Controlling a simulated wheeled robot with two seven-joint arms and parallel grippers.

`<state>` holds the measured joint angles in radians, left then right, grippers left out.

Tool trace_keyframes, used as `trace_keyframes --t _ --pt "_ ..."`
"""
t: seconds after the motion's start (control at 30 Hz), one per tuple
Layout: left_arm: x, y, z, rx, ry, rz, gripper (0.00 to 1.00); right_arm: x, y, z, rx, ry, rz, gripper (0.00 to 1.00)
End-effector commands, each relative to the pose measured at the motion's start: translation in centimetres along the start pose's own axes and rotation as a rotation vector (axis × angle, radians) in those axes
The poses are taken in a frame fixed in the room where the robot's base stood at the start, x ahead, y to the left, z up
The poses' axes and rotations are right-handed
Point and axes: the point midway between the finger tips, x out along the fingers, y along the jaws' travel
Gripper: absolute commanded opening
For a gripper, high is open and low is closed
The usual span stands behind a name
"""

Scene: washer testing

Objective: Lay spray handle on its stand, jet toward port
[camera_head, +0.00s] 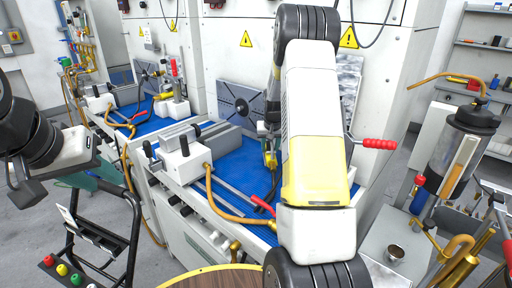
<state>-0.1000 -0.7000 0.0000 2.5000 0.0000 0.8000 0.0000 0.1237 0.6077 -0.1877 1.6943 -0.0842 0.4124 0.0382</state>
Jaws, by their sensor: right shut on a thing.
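My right arm (312,140) rises through the middle of the head view and hides much of the near bench. My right gripper (268,132) shows only in part, as dark pieces behind the arm's left edge. It is shut on what looks like the spray handle (270,158), a small yellow-green piece above the blue mat. The handle's jet direction and its stand cannot be made out. A round dark port (242,107) sits on the grey plate behind the mat. My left gripper (45,165) is at the far left, away from the bench; its finger opening is unclear.
The blue mat (236,178) carries metal rails, a white valve block (184,160) and a brass hose (222,208). A red crank handle (380,143) sticks out right. A metal canister (462,150) stands at right, a black-framed cart (100,240) at lower left.

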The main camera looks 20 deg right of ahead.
Motion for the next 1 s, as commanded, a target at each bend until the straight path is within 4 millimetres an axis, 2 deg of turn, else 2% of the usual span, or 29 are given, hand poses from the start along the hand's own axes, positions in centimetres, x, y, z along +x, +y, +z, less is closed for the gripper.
trace_keyframes --t 0.27,0.5,0.87,0.9,1.0 --pt "0.0 0.0 0.0 0.0 0.0 0.0 0.36 0.9 0.4 -1.9 0.0 0.002 0.0 0.0" --pt "0.0 0.0 0.0 0.0 0.0 0.0 0.36 4.0 0.4 -0.4 0.0 0.0 0.0 0.0" --pt "0.0 0.0 0.0 0.0 0.0 0.0 0.36 4.3 0.4 -0.3 0.0 0.002 0.0 0.0" --pt "0.0 0.0 0.0 0.0 0.0 0.0 0.36 4.4 0.4 -0.2 0.0 0.0 0.0 0.42" --pt "0.0 0.0 0.0 0.0 0.0 0.0 0.36 4.4 0.4 -0.2 0.0 0.0 0.0 0.6"
